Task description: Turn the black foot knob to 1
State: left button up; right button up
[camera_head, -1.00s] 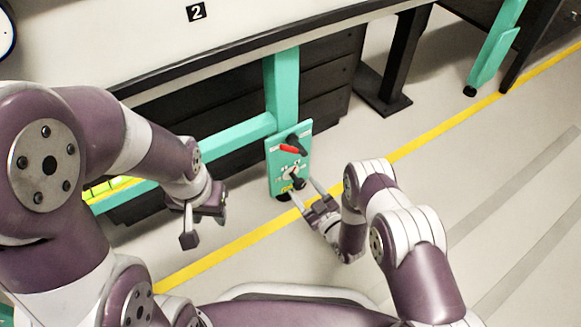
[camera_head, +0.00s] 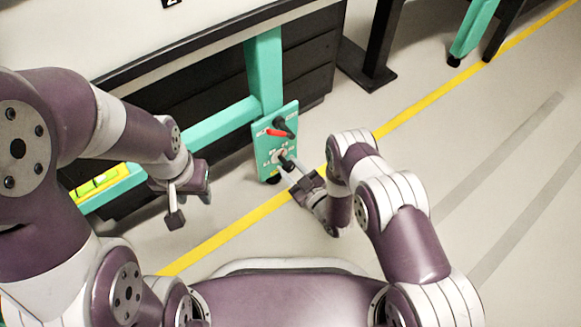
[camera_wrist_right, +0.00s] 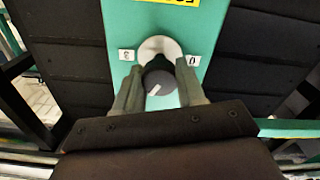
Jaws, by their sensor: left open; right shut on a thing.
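The black foot knob (camera_head: 287,163) is on the lower part of a teal panel (camera_head: 264,156) on the table leg. In the right wrist view the knob (camera_wrist_right: 160,84) shows a short white line on its face, slanting toward the lower left. It sits before a pale round disc, with small white number labels (camera_wrist_right: 127,55) at either side. My right gripper (camera_head: 291,171) is shut on the knob, one finger on each side of it in the right wrist view (camera_wrist_right: 161,91). My left gripper (camera_head: 190,207) is open and empty, left of the panel.
A red-and-black handle (camera_head: 281,130) sits above the knob on the same panel. A yellow label (camera_wrist_right: 168,2) shows at the top of the right wrist view. Dark drawers (camera_head: 205,85) stand behind the leg. The floor to the right, past the yellow line (camera_head: 425,105), is clear.

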jog(key=shift+r, duration=0.1)
jog(key=shift+r+n+p, duration=0.1)
jog(key=shift+n+p, duration=0.65)
jog(key=shift+n, duration=0.35)
jog(key=n+p, duration=0.1)
jog(key=n, duration=0.1)
jog(key=shift+n, duration=0.3)
jog(key=n+p, duration=0.1)
jog(key=n, duration=0.2)
jog(key=shift+n, duration=0.3)
jog(key=shift+f+n+p, duration=0.2)
jog(key=shift+n+p, duration=0.45)
jog(key=shift+n, duration=0.85)
jog(key=o, duration=1)
jog(key=shift+o, duration=0.2)
